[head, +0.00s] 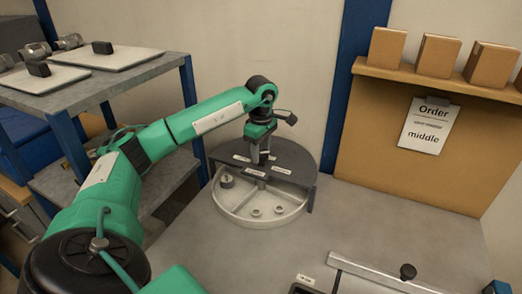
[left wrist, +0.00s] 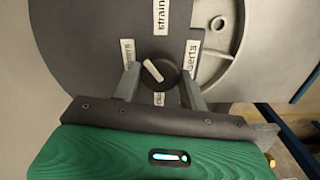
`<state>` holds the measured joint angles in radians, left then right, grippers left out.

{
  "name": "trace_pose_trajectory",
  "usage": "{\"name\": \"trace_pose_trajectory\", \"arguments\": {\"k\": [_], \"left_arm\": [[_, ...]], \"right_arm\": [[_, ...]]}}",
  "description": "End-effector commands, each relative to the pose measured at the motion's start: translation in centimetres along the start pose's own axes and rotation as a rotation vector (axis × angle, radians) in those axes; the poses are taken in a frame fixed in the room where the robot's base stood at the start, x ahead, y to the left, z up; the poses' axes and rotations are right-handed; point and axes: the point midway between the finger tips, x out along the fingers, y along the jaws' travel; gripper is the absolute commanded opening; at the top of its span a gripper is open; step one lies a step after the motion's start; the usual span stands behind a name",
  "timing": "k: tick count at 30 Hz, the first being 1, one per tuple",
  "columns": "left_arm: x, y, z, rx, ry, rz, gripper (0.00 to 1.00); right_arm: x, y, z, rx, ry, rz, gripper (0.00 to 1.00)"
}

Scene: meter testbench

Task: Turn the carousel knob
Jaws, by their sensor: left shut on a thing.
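The carousel (head: 228,203) is a round light tray with compartments, partly under a dark cover plate (head: 297,158) with white labels. The carousel knob (left wrist: 158,73) is dark and round with a white pointer bar, and sits at the middle of the plate in the left wrist view. The bar slants from upper left to lower right. My left gripper (head: 262,160) points down over the plate, its two fingers (left wrist: 159,85) shut on the knob, one on each side. In the head view the gripper hides the knob. My right gripper is not in view.
A note (head: 427,126) reading "Order", "middle" hangs on the back panel at the right, below a shelf with several brown boxes (head: 438,56). A grey rack (head: 120,85) stands at the left. A metal rail with a black knob (head: 407,271) lies at the front right. The bench between is clear.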

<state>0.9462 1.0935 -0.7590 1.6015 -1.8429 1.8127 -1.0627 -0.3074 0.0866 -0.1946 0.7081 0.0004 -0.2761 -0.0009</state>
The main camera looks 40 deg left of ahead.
Motion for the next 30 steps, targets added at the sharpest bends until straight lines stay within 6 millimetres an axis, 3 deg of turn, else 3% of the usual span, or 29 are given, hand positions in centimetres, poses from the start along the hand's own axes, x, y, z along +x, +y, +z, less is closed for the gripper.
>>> {"name": "trace_pose_trajectory", "arguments": {"k": [5, 18, 30], "left_arm": [[-0.1, 0.0, -0.1, -0.169, 0.000, 0.002, 0.20], [-0.2, 0.1, -0.1, -0.582, -0.001, 0.003, 0.20], [-0.2, 0.1, -0.1, -0.854, -0.002, 0.004, 0.20]], "right_arm": [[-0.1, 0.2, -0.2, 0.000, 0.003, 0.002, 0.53], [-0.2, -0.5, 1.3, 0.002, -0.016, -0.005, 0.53], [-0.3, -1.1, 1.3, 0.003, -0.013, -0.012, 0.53]]}}
